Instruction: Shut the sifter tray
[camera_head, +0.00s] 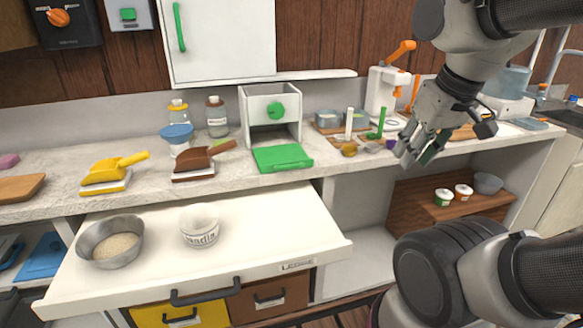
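The sifter is a white box with a green knob (276,110), standing on the counter against the wall. A flat green tray (282,158) lies in front of its open lower part and juts out towards the counter's front edge, so it appears pulled out. Whether its back end reaches under the box is hard to tell. My gripper (417,152) hangs over the right part of the counter, well right of the tray and apart from it. Its fingers look spread, with nothing clearly held between them.
A white drawer (270,225) stands open below the counter, holding a metal bowl (110,243) and a white tub (200,226). Brown (203,158) and yellow (115,170) scoops lie left of the sifter. Small bowls and upright handles crowd its right. A white cabinet (226,38) hangs above.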

